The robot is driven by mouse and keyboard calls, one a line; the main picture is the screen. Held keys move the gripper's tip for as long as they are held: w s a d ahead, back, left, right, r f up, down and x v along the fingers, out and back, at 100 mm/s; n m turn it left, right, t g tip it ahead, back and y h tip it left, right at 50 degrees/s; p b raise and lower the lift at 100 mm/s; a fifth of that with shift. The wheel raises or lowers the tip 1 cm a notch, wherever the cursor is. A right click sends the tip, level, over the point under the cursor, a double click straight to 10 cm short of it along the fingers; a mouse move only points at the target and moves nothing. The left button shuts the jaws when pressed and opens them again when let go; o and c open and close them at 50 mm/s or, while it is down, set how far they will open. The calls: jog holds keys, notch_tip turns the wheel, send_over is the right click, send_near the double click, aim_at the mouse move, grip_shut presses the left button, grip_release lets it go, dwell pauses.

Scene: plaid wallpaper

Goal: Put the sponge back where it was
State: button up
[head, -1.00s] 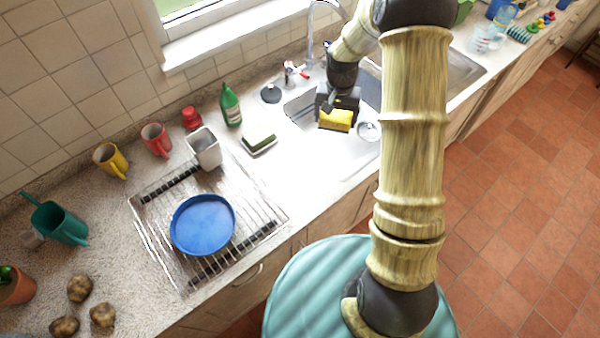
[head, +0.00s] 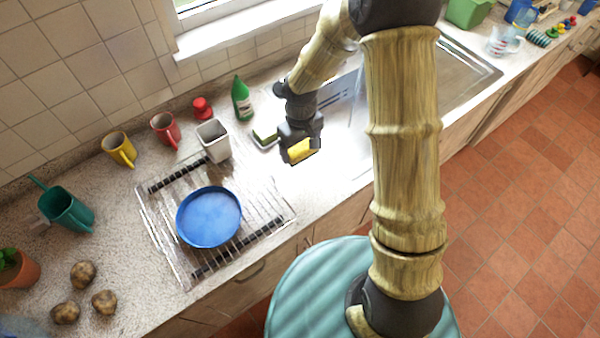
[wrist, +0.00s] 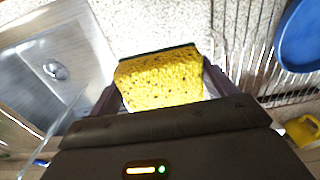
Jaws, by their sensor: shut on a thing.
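A yellow sponge with a dark scouring side (head: 301,151) is held in my gripper (head: 300,145), above the counter between the sink and the dish rack. In the wrist view the sponge (wrist: 165,80) fills the space between the two fingers, which are shut on its sides.
A wire dish rack (head: 272,215) with a blue plate (head: 208,217) and a grey-white cup (head: 213,141) stands left. A green bottle (head: 241,100) stands behind. The sink (wrist: 62,60) is on the right in the head view, partly hidden by my arm.

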jog(key=p, duration=0.1)
send_over(300, 172)
jog(key=shift+s+f, duration=0.1)
jog(key=shift+f, duration=2.8)
jog(key=shift+f, duration=0.1)
jog(key=shift+d+f+p, duration=0.1)
jog(key=shift+f+p, duration=0.55)
jog(key=shift+f, duration=1.35)
jog(key=shift+f, duration=0.2)
jog(key=o, duration=0.9)
jog(key=shift+r, duration=0.1)
